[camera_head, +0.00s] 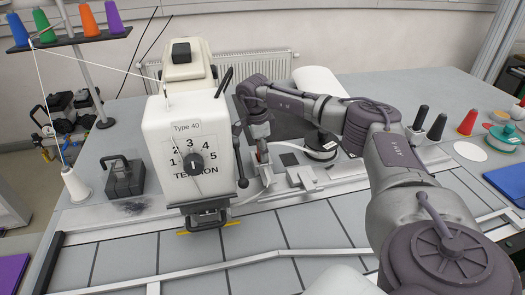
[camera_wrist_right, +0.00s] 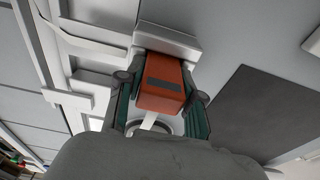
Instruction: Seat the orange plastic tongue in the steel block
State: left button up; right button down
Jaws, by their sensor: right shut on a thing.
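My right gripper (camera_wrist_right: 160,95) is shut on the orange plastic tongue (camera_wrist_right: 163,97), with a green-padded finger on each side of it. The tongue has a dark rectangular patch on its face. Its far end meets the pale steel block (camera_wrist_right: 168,36) at the top of the wrist view. I cannot tell how deep the tongue sits in the block, since the contact is hidden. In the head view the right gripper (camera_head: 262,152) is low over the machine bed, right of the white sewing head, and the tongue is barely visible there. My left gripper is not in view.
The white sewing head (camera_head: 187,115) marked Type 40 stands close left of the gripper. A dark spool (camera_head: 322,143) is just right. Pale rails (camera_head: 262,258) cross the grey gridded surface in front. A flat dark plate (camera_wrist_right: 256,110) lies right in the wrist view.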

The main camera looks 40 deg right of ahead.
jog(key=c, duration=0.9)
grip_release()
jog(key=shift+s+a+f, duration=0.2)
jog(key=shift+s+f, duration=0.1)
jog(key=shift+f, duration=0.3)
jog(key=shift+o, duration=0.9)
jog(key=shift+w+d+f, duration=0.1)
jog(key=shift+w, duration=0.1)
jog(key=shift+r, duration=0.35)
notch_tip(320, 180, up, 13)
jog(key=a+b, duration=0.1)
jog(key=b, duration=0.1)
jog(key=shift+w, duration=0.45)
